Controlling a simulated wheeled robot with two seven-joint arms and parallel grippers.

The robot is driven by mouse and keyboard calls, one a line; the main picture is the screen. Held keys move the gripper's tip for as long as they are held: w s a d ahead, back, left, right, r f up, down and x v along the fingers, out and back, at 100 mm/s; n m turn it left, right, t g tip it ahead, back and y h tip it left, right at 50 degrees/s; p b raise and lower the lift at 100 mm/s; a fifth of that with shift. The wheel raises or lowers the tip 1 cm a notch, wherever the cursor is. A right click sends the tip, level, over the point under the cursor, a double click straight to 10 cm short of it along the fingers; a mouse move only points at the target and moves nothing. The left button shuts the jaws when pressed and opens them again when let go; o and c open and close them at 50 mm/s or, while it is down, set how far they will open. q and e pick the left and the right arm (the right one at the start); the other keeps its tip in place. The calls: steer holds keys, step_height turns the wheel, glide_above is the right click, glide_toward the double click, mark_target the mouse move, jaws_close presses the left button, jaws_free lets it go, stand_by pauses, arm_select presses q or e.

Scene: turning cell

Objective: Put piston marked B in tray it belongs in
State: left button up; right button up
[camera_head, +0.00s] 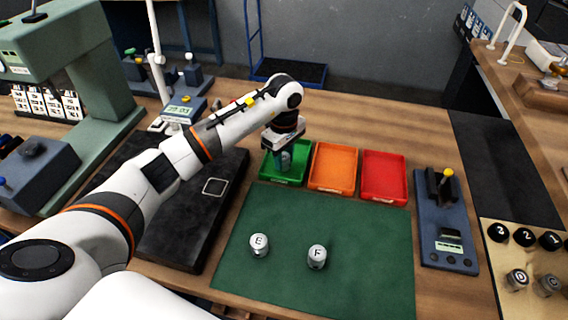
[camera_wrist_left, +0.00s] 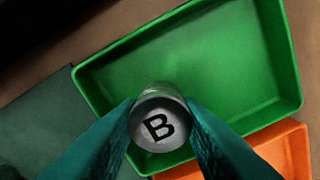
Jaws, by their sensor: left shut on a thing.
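The piston marked B (camera_wrist_left: 158,120) is a grey metal cylinder with a black B on its top. My left gripper (camera_wrist_left: 160,125) is shut on it, one finger on each side. In the head view my left gripper (camera_head: 283,155) points down over the green tray (camera_head: 297,179), with the piston (camera_head: 286,160) partly hidden between the fingers. The green tray also fills much of the left wrist view (camera_wrist_left: 215,60) and looks otherwise empty. I cannot tell whether the piston touches the tray floor. The orange tray (camera_head: 333,165) and red tray (camera_head: 384,177) stand to its right, both empty. My right gripper is not in view.
Pistons marked E (camera_head: 259,245) and F (camera_head: 317,257) stand on the green mat (camera_head: 360,235). A blue device (camera_head: 447,225) with a yellow-topped lever stands right of the trays. A board (camera_head: 525,265) at far right holds several marked pieces. A black plate (camera_head: 190,215) lies under my left arm.

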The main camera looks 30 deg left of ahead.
mark_target(284, 156)
arm_select(q)
steer(key=shift+w+f, duration=0.1)
steer(key=shift+f, duration=0.2)
steer(key=shift+f, duration=0.2)
steer(key=o, duration=1)
steer(key=shift+r, duration=0.1)
step_height(284, 156, up, 12)
steer(key=p, duration=0.6)
steer(key=shift+r+p, duration=0.15)
steer(key=shift+p, duration=0.2)
